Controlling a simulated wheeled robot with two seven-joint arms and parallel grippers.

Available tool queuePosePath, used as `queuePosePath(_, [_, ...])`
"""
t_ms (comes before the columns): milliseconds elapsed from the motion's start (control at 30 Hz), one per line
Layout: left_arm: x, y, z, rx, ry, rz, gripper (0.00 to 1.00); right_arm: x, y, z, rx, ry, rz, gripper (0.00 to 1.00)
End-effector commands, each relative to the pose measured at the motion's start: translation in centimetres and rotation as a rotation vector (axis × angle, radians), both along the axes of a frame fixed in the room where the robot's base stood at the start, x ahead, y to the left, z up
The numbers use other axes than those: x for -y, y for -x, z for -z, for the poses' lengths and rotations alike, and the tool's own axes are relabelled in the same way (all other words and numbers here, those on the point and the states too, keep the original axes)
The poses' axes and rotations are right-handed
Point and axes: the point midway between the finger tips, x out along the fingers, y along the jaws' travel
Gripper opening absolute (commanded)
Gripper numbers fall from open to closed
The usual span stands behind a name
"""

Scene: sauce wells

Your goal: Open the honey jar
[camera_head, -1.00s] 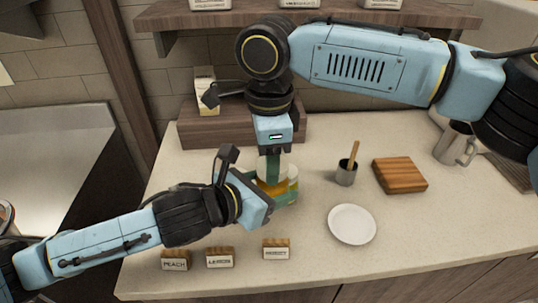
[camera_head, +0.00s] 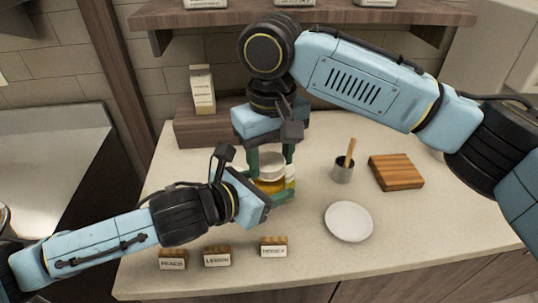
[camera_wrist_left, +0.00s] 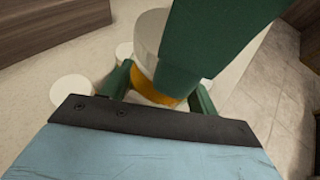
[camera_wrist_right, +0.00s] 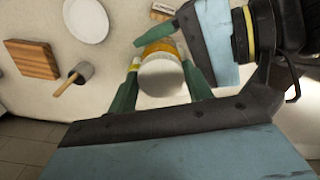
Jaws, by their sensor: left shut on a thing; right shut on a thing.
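The honey jar (camera_head: 270,187) stands upright on the counter, with amber contents and a pale lid (camera_head: 271,161) on top. It also shows in the right wrist view, lid (camera_wrist_right: 160,76) facing the camera. My left gripper (camera_head: 274,194) comes in from the left and is shut on the jar's body. My right gripper (camera_head: 270,160) reaches down from above with its green fingers on either side of the lid, shut on it. In the left wrist view the jar (camera_wrist_left: 155,95) is partly hidden by a green finger of the right gripper.
A white plate (camera_head: 349,221), a metal cup (camera_head: 343,173) with a wooden stick, and a wooden board (camera_head: 396,172) stand to the right. Small labelled signs, including one reading HONEY (camera_head: 273,248), line the front. A carton (camera_head: 202,90) stands on a wooden riser behind.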

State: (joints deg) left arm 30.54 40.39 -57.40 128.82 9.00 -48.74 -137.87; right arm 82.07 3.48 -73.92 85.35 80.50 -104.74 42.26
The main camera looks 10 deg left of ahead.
Motion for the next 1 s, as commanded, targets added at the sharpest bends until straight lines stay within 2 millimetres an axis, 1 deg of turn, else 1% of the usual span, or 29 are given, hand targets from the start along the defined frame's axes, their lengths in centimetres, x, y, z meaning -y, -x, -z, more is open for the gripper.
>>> queuePosePath(33, [0.39, 0.37, -0.12, 0.0, 0.006, 0.013, 0.0, -0.06, -0.19, -0.09, 0.007, -0.006, -0.084, 0.23])
queuePosePath(467, [0.44, 0.39, -0.12, 0.001, 0.007, 0.014, 0.0, 0.12, -0.6, -0.17, 0.009, -0.004, -0.905, 0.23])
queuePosePath(1000, [0.44, 0.37, -0.1, 0.0, 0.006, 0.014, 0.0, -0.17, -1.14, -0.27, 0.013, 0.0, -1.939, 0.23])
